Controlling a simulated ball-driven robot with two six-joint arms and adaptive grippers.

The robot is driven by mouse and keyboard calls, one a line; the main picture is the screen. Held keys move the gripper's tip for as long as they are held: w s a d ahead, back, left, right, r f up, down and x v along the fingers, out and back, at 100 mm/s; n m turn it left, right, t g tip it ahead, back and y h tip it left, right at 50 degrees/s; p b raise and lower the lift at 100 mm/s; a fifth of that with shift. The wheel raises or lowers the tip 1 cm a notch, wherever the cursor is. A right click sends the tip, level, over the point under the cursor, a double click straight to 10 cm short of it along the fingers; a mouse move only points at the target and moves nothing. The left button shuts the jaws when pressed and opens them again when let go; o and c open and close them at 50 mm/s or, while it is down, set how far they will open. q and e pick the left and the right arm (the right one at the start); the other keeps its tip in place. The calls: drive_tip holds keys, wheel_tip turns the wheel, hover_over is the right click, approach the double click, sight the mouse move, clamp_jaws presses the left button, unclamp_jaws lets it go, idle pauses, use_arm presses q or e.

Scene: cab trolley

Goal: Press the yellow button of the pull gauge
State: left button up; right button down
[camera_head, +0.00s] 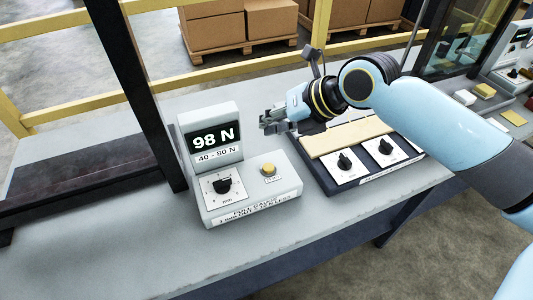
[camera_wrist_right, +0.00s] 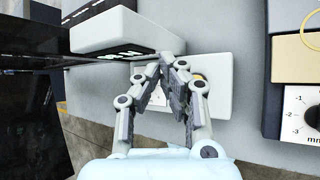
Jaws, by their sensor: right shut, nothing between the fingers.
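The pull gauge (camera_head: 275,195) is a light grey box on the table, with a raised display reading 98 N and 40 - 80 N. A black knob (camera_head: 222,186) sits on its left and the yellow button (camera_head: 268,169) on its right. My right gripper (camera_head: 268,122) is shut and empty, above and behind the gauge, apart from the button in the head view. In the right wrist view its fingers (camera_wrist_right: 176,68) come together over the gauge (camera_wrist_right: 217,95) and partly cover the yellow button (camera_wrist_right: 200,78). My left gripper is not in view.
A dark panel (camera_head: 345,185) with black knobs and a beige strip stands right of the gauge. A black post (camera_head: 135,90) rises at the left, beside a dark belt (camera_head: 85,190). The table front (camera_head: 200,260) is clear.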

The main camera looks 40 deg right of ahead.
wheel_tip(320, 180, down, 3)
drive_tip(key=shift+f+b, duration=0.15)
drive_tip(key=shift+b, duration=0.9)
drive_tip(key=b, duration=0.4)
hover_over(270, 165)
wheel_tip(270, 165, down, 5)
drive_tip(key=shift+r, duration=0.1)
drive_tip(key=shift+w+f, duration=0.1)
drive_tip(key=shift+f, duration=0.25)
use_arm(q)
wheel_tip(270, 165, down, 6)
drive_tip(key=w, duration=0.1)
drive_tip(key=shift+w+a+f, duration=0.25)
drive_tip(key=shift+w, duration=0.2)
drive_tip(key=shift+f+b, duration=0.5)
drive_tip(key=shift+b, duration=0.2)
use_arm(e)
drive_tip(key=shift+f, duration=0.4)
